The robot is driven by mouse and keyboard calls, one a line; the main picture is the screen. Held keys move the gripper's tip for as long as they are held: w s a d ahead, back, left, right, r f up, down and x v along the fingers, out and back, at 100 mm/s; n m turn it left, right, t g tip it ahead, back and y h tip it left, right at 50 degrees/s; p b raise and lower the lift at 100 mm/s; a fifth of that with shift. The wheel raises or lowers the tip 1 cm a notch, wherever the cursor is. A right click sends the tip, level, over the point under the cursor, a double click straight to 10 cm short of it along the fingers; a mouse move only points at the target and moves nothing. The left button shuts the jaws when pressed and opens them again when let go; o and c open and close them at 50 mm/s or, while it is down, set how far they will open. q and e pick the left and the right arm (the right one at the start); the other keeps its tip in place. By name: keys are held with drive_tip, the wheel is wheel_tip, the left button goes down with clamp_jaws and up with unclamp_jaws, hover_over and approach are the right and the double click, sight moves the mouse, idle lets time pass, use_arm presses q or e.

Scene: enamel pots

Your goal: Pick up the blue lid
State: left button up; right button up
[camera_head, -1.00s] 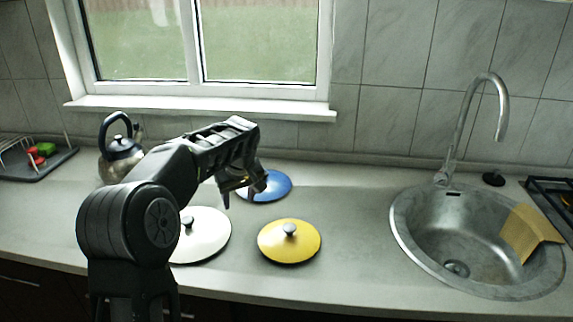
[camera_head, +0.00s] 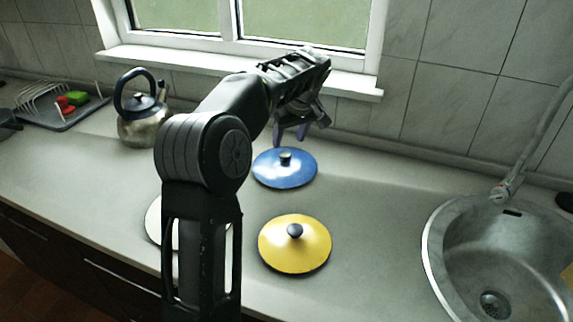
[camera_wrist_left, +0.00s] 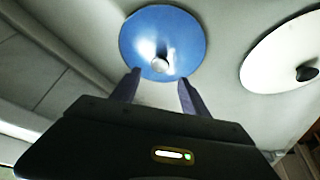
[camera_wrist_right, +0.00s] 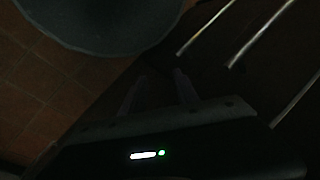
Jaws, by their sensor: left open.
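The blue lid (camera_head: 270,172) lies flat on the counter with its dark knob (camera_head: 285,158) up. My left gripper (camera_head: 290,138) is open and empty above and behind the lid's far edge. In the left wrist view the blue lid (camera_wrist_left: 150,28) lies beyond the open left fingers (camera_wrist_left: 160,80), and its knob (camera_wrist_left: 161,66) appears just past the fingertips, roughly between them. I see no contact. My right gripper (camera_wrist_right: 162,78) shows only in the dark right wrist view, its faint fingers apart with nothing between them.
A yellow lid (camera_head: 280,255) lies in front of the blue one. A white lid (camera_head: 153,222) is partly hidden behind my left arm. A kettle (camera_head: 142,128) and dish rack (camera_head: 60,112) stand left; the sink (camera_head: 470,215) is right. Cabinet handles (camera_wrist_right: 255,38) are near my right gripper.

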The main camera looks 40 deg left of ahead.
sight(285, 154)
use_arm(q)
drive_tip(key=shift+x, duration=1)
drive_tip(key=shift+f, duration=0.1)
drive_tip(key=p+x, duration=0.1)
drive_tip(key=x, duration=0.4)
drive_tip(key=shift+d+f, duration=0.1)
drive_tip(key=shift+d, duration=0.05)
drive_tip(key=shift+c, duration=0.2)
clamp_jaws()
